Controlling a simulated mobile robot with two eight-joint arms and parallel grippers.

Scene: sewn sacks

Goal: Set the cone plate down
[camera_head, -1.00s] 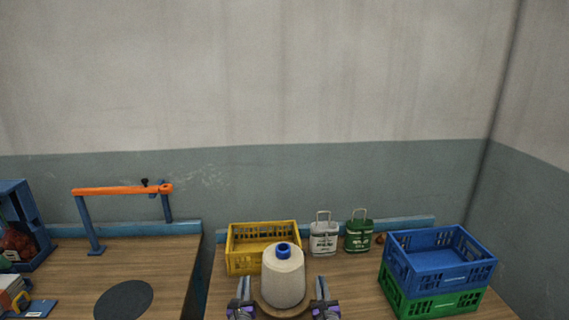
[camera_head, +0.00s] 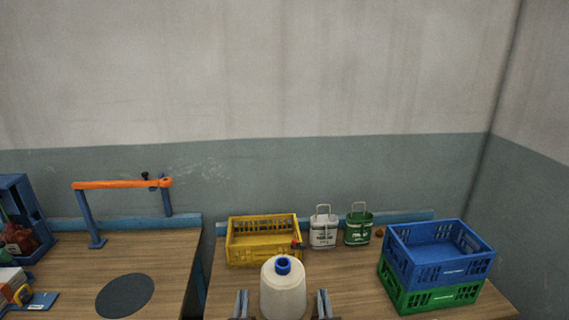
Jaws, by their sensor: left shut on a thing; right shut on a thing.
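A cream thread cone (camera_head: 283,291) with a blue top stands upright at the bottom middle of the head view. The plate under it is cut off by the lower picture edge, so I cannot see whether it touches the table. My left gripper (camera_head: 241,304) is at the left of the cone and my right gripper (camera_head: 322,304) is at its right. Both are apart from the cone and shut low down, on the plate's two sides; their grip is out of the picture.
A yellow crate (camera_head: 240,261) stands behind the cone, with a small red thing (camera_head: 297,244) at its right corner. A white can (camera_head: 323,232) and a green can (camera_head: 358,231) stand beside it. A blue crate (camera_head: 440,270) sits on a green crate (camera_head: 435,297) at right. A dark disc (camera_head: 125,296) lies on the left table.

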